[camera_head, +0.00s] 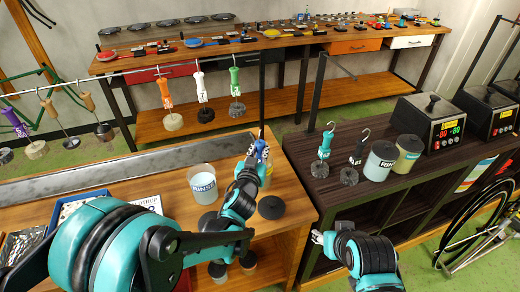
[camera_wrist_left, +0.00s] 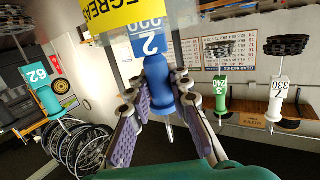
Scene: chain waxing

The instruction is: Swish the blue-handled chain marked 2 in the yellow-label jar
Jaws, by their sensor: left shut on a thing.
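My left gripper (camera_head: 259,155) is shut on the blue handle (camera_wrist_left: 156,84) of the chain marked 2; the handle also shows small in the head view (camera_head: 262,149). Its blue-and-white tag (camera_wrist_left: 148,42) reads 2 and 330. In the left wrist view the handle's hook points down the picture and the chain end lies toward the top, out of sight. The yellow-label jar (camera_wrist_left: 112,14) is right by the tag; in the head view it is mostly hidden behind my gripper. I cannot tell whether the chain is inside it. My right gripper (camera_head: 317,237) is empty-looking at the lower centre, its fingers small.
Several handled chains hang from a rail (camera_head: 150,73) behind. Teal (camera_head: 325,145) and black (camera_head: 358,150) handled chains and two jars stand on the dark bench.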

